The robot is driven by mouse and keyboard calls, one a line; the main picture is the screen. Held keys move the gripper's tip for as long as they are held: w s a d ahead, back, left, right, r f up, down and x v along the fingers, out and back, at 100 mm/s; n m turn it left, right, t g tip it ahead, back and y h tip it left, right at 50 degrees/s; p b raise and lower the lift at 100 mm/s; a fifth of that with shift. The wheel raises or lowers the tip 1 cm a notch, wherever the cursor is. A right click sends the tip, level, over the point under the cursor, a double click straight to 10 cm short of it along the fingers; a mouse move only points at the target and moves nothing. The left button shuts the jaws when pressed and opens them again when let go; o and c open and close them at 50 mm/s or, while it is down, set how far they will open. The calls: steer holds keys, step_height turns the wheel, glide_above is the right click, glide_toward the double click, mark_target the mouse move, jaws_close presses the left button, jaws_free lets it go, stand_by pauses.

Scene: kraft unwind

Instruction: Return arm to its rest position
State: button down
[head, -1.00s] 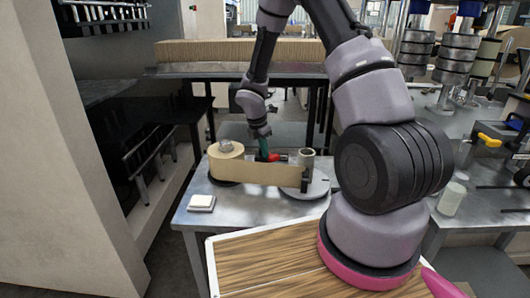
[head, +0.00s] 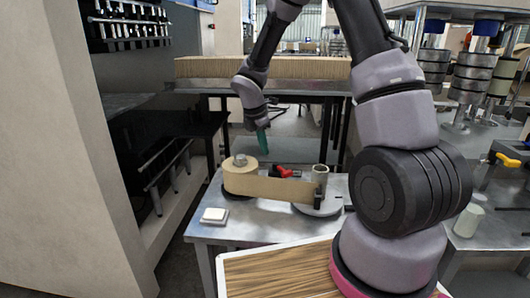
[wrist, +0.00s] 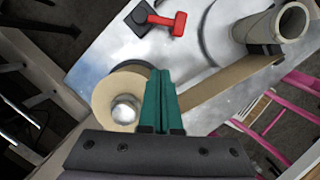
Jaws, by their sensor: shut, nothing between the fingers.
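My gripper (head: 262,143) is up in the air above the grey metal table, behind the kraft paper roll in the head view. Its green fingers, also seen in the wrist view (wrist: 159,100), are together with nothing between them. The kraft roll (head: 240,178) stands on the table at the left, with a metal knob on its top. A strip of kraft paper (head: 275,190) runs from it to a grey upright core (head: 320,173) on a round plate.
A red-handled item (head: 283,171) lies behind the paper strip. A white block (head: 214,215) sits at the table's left front. A raised bench (head: 215,84) with a long corrugated stack stands behind. A wood-patterned board (head: 280,274) is in front, and grey machinery with stacked rolls (head: 470,85) is at right.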

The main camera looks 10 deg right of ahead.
steer(key=s+d+r+m+t, duration=0.1)
steer(key=s+d+r+m, duration=0.2)
steer(key=r, duration=0.4)
steer(key=s+d+r+m+y, duration=0.1)
steer(key=s+r+m, duration=0.3)
steer(key=r+m, duration=0.2)
steer(key=s+d+r+m+t, duration=0.1)
steer(key=s+d+r+m, duration=0.2)
steer(key=r, duration=0.4)
steer(key=s+r+m+t+y, duration=0.1)
steer(key=s+r+m+t, duration=0.1)
steer(key=s+r+m, duration=0.2)
steer(key=s+r+m+t+y, duration=0.2)
steer(key=s+r+m, duration=0.3)
steer(key=s+m, duration=0.6)
steer(key=shift+a+r+y, duration=0.15)
steer(key=shift+a+y, duration=0.15)
steer(key=shift+a, duration=0.1)
